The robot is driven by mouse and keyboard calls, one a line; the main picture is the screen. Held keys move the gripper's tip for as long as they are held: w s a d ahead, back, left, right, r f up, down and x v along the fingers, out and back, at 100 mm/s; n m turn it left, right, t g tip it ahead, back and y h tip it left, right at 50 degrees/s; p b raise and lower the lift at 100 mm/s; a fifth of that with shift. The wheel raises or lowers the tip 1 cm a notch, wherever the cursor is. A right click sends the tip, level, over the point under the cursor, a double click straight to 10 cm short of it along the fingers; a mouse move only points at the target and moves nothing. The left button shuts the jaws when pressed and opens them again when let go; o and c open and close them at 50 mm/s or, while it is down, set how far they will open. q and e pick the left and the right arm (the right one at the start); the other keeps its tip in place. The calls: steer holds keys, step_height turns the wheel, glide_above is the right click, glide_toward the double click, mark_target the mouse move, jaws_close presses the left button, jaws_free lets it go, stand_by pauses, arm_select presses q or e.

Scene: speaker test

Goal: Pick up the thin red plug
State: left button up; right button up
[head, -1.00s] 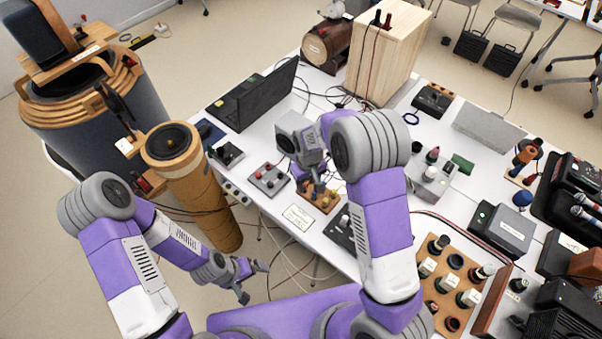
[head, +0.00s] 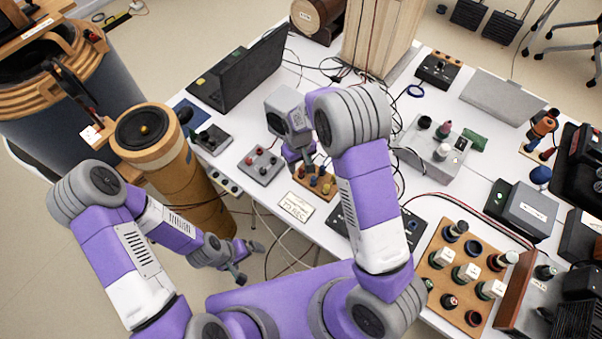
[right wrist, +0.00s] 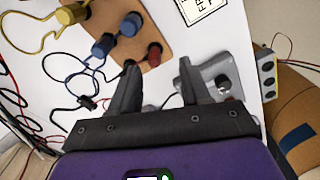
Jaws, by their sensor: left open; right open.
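A small wooden board (head: 318,193) with several coloured plugs lies on the white table. In the right wrist view the board (right wrist: 118,12) carries blue and yellow plugs and one dark red plug (right wrist: 155,55) near its edge. My right gripper (head: 303,168) is low at the board's left end in the head view. In the right wrist view its two fingers (right wrist: 158,75) are apart and empty, with the red plug just beyond and between the tips. Whether they touch it I cannot tell. My left gripper (head: 245,260) is open and empty, off the table's near side.
A grey box with red knobs (head: 261,165) stands left of the board. A label card (head: 296,206) lies in front. A laptop (head: 243,75), a wooden cabinet (head: 380,35) and loose cables are behind. A larger plug board (head: 440,262) is at the right.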

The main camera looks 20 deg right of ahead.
mark_target(301, 169)
steer(key=f, duration=0.3)
steer(key=f+b, duration=0.1)
steer(key=f, duration=0.1)
steer(key=shift+w+d+f, duration=0.15)
steer(key=shift+d+f, duration=0.05)
steer(key=shift+d, duration=0.15)
steer(key=shift+r, duration=0.1)
steer(key=shift+c, duration=0.5)
jaws_close()
